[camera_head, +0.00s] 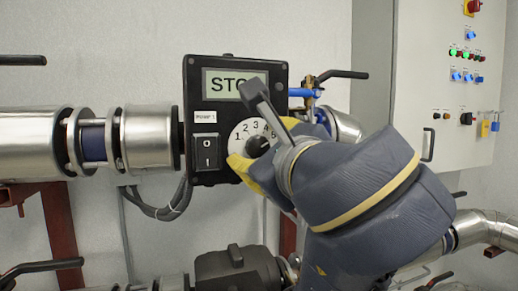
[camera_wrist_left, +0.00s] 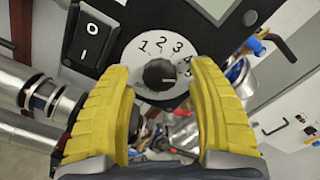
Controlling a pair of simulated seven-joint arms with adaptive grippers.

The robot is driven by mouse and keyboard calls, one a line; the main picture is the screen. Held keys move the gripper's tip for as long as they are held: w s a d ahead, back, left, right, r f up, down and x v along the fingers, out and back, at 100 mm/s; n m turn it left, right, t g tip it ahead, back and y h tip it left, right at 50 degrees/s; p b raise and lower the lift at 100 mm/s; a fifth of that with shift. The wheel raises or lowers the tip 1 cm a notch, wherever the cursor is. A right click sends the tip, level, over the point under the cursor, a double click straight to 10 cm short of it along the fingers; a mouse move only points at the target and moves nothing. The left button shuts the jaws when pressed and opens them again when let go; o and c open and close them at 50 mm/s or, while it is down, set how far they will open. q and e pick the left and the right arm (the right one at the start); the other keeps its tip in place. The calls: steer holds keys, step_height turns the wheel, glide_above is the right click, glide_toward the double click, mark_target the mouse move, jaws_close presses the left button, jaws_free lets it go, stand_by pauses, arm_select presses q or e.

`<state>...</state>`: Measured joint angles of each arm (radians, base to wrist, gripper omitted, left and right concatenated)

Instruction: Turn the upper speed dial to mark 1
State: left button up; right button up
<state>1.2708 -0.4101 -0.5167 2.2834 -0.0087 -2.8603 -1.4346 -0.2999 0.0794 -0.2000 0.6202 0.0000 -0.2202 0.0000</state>
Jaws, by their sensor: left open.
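The speed dial (camera_head: 247,133) is a white disc with black numbers on a black control box (camera_head: 202,179) marked PUMP 1. A small light line on the knob points right, away from mark 1. My left gripper (camera_wrist_left: 161,72) is open, its yellow padded fingers on either side of the knob with gaps; no contact shows. My right gripper is in neither view.
A rocker switch (camera_head: 206,151) sits left of the dial, below a display reading STOP (camera_head: 222,84). A blue-handled valve (camera_head: 302,93) and metal pipe (camera_head: 148,137) flank the box. A grey cabinet (camera_head: 420,75) with buttons stands at right.

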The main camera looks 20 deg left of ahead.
arm_select(q)
jaws_close()
stand_by(0.3)
steer(key=n, duration=0.5)
steer(key=shift+n, duration=0.4)
steer(key=n, duration=1.2)
steer(key=shift+n, duration=0.3)
steer(key=n, duration=0.5)
steer(key=shift+r+n, duration=0.1)
steer(key=shift+n, duration=0.3)
